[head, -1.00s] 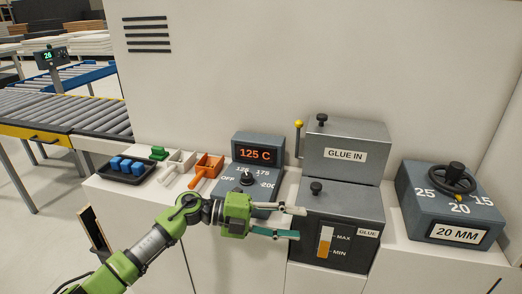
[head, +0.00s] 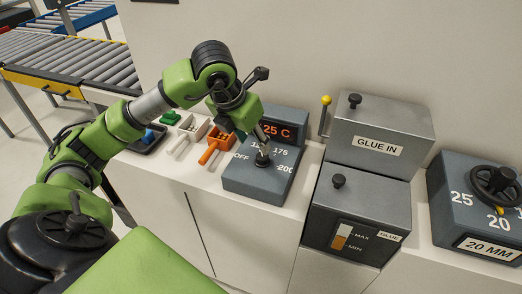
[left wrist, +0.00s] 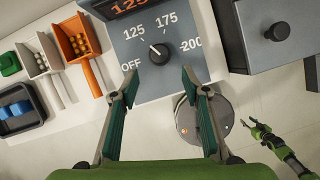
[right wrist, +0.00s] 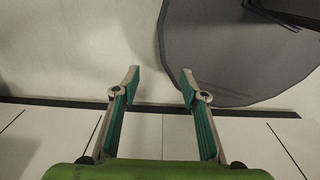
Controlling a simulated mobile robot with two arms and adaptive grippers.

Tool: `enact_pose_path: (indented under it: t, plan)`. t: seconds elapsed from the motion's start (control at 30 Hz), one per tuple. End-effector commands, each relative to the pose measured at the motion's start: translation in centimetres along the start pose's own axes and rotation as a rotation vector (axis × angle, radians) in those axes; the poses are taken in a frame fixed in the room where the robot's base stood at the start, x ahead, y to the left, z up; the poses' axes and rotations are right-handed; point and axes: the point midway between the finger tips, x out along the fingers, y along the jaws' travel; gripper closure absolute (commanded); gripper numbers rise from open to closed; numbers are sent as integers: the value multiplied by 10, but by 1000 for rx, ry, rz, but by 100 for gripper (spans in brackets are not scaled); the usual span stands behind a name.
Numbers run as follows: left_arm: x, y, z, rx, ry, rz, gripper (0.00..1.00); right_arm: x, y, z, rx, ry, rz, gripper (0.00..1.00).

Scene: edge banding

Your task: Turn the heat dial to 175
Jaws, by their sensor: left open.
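The heat dial (left wrist: 158,53) is a round black knob on a grey control box (head: 235,184). Its white pointer aims up and left, toward the 125 mark; 175 is up and right of the knob. The orange display (head: 278,131) is partly hidden by my arm; "25 C" shows. My left gripper (head: 252,136) is open and points down above the dial. In the left wrist view the knob lies beyond the fingertips (left wrist: 159,84), between their lines, not gripped. My right gripper (right wrist: 160,74) is open and empty, away from the dial.
Right of the dial stands the glue box (head: 355,222) with a knob on top, and the GLUE IN box (head: 381,135) behind it. A thickness dial box (head: 465,205) is farther right. White (left wrist: 44,60) and orange (left wrist: 77,48) scoops and a black tray (left wrist: 18,112) lie left.

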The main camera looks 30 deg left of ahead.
Motion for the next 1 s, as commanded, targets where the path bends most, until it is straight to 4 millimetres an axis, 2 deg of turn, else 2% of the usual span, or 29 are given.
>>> enact_pose_path:
  t: [0.2,0.4,0.57,0.83,0.87,0.9,1.0]
  plan:
    - [45,-1,0,-1,7,-3,58,-15,3,-9,-1,10,3,60]
    - [73,-1,0,-1,3,-2,58,-22,4,-19,0,26,5,60]
    - [83,-1,0,1,1,-2,58,-24,3,-19,0,25,3,60]
    - [85,0,0,1,0,-1,58,-24,-4,-18,3,24,-5,60]
    - [85,0,0,1,0,-1,63,-24,-5,-18,4,23,-6,60]
    - [85,0,0,1,0,-2,73,-24,-5,-18,4,23,-6,60]
    - [85,0,0,1,0,-2,96,-24,-5,-16,4,21,-6,60]
